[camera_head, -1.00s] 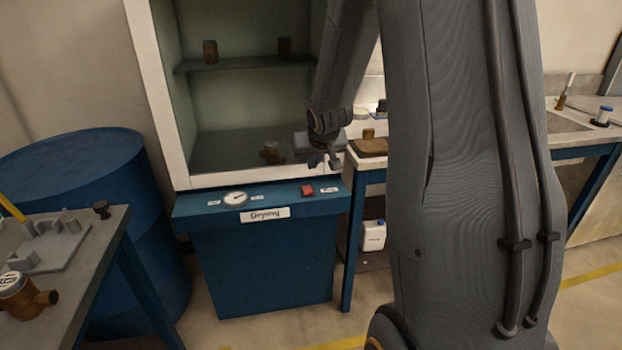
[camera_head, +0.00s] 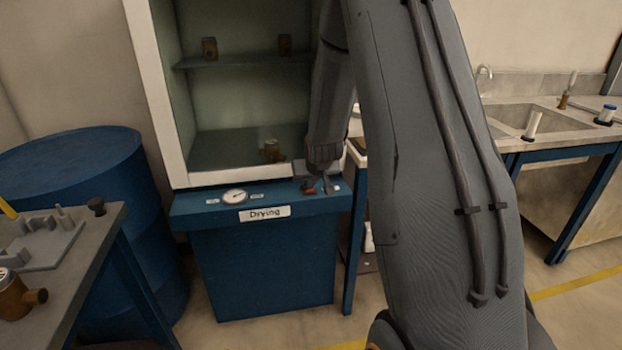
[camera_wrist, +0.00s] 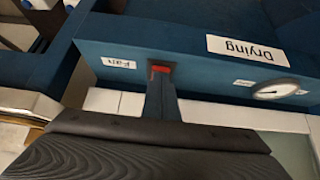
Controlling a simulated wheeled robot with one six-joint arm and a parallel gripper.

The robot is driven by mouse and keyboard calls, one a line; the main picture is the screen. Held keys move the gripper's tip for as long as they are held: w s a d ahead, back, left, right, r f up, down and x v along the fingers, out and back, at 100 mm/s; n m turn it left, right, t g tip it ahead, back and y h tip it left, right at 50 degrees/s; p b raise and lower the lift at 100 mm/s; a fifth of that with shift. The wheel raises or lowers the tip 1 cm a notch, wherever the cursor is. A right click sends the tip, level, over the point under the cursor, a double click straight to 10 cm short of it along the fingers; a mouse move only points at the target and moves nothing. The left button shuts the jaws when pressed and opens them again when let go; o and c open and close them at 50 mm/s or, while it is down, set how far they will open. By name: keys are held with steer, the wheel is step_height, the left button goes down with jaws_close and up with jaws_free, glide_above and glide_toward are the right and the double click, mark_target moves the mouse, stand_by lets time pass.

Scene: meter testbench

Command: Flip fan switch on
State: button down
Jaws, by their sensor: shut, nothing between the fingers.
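The red fan switch (camera_head: 308,186) sits on the blue front panel of the drying cabinet, right of the "Drying" label. In the wrist view the red switch (camera_wrist: 160,69) shows just beyond my fingertips, beside a "Fan" label (camera_wrist: 118,63). My gripper (camera_head: 324,186) is shut and empty, pointing down at the switch. In the wrist view my gripper (camera_wrist: 160,82) covers part of the switch. I cannot tell whether it touches the switch or which way the switch is tilted.
A round gauge (camera_head: 235,197) and the "Drying" label (camera_head: 264,213) are on the same panel. The cabinet's shelves (camera_head: 245,61) hold brown fittings above. A blue barrel (camera_head: 95,220) and a workbench stand at left. A sink counter (camera_head: 545,125) is at right.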

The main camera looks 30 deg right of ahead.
steer(key=shift+s+f, duration=0.2)
steer(key=shift+f, duration=0.35)
steer(key=shift+r, duration=0.25)
steer(key=shift+r+p, duration=0.5)
steer(key=shift+r, duration=0.2)
steer(key=shift+r+p, duration=0.35)
steer(key=shift+r, duration=0.05)
steer(key=p+v, duration=0.1)
steer(key=v, duration=1.1)
steer(key=shift+s+a, duration=0.25)
steer(key=shift+s, duration=0.15)
